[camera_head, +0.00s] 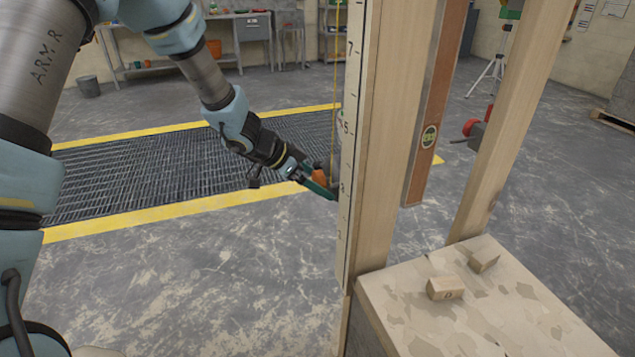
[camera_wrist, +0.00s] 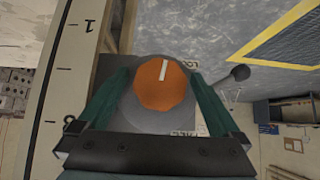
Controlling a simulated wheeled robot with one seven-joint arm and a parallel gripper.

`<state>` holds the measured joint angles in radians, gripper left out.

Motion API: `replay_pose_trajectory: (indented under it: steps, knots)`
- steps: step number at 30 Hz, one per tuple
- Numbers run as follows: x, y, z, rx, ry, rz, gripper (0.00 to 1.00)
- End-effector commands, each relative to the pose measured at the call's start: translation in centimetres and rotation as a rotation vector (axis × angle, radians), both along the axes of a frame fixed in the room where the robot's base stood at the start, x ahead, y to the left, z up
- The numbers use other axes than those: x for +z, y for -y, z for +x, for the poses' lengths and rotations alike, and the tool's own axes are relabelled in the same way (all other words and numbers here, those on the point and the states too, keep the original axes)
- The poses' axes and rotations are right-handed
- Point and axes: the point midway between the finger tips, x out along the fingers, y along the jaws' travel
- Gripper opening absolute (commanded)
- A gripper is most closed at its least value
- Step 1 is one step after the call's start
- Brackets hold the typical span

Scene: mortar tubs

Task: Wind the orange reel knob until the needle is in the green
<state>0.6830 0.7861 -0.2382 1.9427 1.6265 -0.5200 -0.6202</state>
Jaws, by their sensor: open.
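The orange reel knob (camera_wrist: 160,88) has a white line pointing up in the wrist view and sits on a round grey reel body (camera_wrist: 140,112). In the head view, the knob (camera_head: 320,177) is partly hidden beside a wooden post. My gripper (camera_wrist: 157,75) is open, its green fingers on the left and right of the knob; I cannot tell if they touch it. My gripper (camera_head: 321,184) also shows beside the post in the head view. A pale label (camera_wrist: 190,128) is mostly hidden behind the reel.
The post carries a numbered scale (camera_head: 347,130), close to my gripper's left in the wrist view. A yellow line (camera_head: 335,90) hangs by the post. Wooden blocks (camera_head: 445,289) lie on the bench.

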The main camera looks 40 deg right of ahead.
Motion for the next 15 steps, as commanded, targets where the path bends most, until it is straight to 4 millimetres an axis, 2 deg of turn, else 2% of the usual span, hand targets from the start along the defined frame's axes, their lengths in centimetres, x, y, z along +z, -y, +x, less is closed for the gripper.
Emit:
replay_pose_trajectory:
  steps: [2, 15]
  knots:
    - [0.02, 0.00, 0.01, 0.000, 0.000, 0.000, 1.00]
    - [0.04, -0.03, 0.02, 0.000, 0.000, 0.000, 0.51]
